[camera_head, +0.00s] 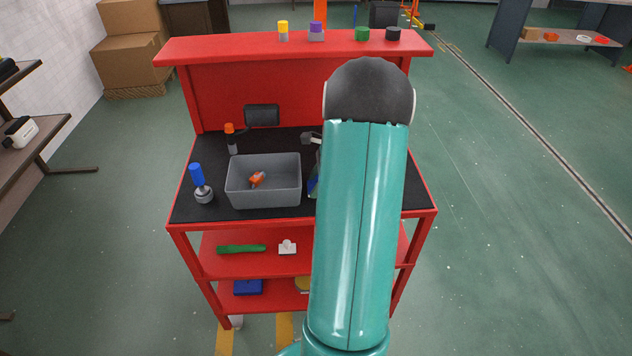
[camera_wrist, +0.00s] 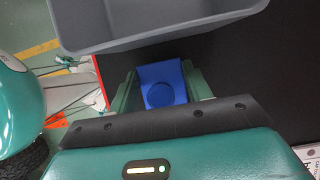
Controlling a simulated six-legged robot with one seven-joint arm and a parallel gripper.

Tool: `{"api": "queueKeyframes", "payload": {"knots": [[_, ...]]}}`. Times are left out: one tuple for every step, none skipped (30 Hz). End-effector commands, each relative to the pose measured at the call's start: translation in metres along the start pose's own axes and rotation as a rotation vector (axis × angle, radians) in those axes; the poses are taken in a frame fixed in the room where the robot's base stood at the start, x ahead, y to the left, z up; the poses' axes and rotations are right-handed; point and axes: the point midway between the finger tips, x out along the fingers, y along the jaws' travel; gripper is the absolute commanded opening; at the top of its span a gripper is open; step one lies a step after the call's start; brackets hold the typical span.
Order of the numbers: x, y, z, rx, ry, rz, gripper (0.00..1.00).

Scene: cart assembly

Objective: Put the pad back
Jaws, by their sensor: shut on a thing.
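A blue pad (camera_wrist: 162,93) with a flat face and a round mark shows in the wrist view. My gripper (camera_wrist: 160,74) is shut on it, with a green finger on either side. The pad is above the black worktop, just beside the grey bin (camera_wrist: 150,42); I cannot tell whether it touches the worktop. In the head view my teal arm hides most of the gripper and pad. Only a sliver of blue and green shows right of the grey bin (camera_head: 263,201). An orange piece (camera_head: 257,178) lies in the bin.
The red cart (camera_head: 300,47) has several small coloured parts on its top ledge. A blue-handled item (camera_head: 199,180) and an orange-capped bottle (camera_head: 231,139) stand left on the worktop. Lower shelves hold a green bar (camera_head: 241,249), a white piece (camera_head: 287,247) and a blue block (camera_head: 248,287).

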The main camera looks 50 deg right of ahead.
Motion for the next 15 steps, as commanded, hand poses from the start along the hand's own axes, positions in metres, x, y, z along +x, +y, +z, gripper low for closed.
{"api": "queueKeyframes", "payload": {"knots": [[0.0005,0.0,-0.0004,0.0,0.0,0.0,0.24],[0.0013,0.0,-0.0008,0.0,0.0,0.0,0.24],[0.0024,0.0,-0.0012,0.0,0.0,0.0,0.24],[0.0026,0.0,-0.0013,0.0,0.0,0.0,0.51],[0.0023,-0.0001,-0.0012,0.0,0.0,0.0,0.57],[0.0023,-0.0001,-0.0012,0.0,0.0,0.0,0.65],[0.0022,0.0,-0.0012,0.0,0.0,0.0,0.71],[0.0022,0.0,-0.0012,0.0,0.0,0.0,0.71],[0.0022,0.0,-0.0013,0.0,0.0,0.0,0.71],[0.0021,0.0,-0.0013,0.0,0.0,0.0,0.71],[0.0021,0.0,-0.0013,0.0,0.0,0.0,0.71],[0.0021,0.0,-0.0013,0.0,0.0,0.0,0.71],[0.0021,0.0,-0.0013,0.0,0.0,0.0,0.71],[0.0021,0.0,-0.0013,0.0,0.0,0.0,0.71],[0.0018,0.0,-0.0012,0.0,0.0,0.0,0.71]]}}
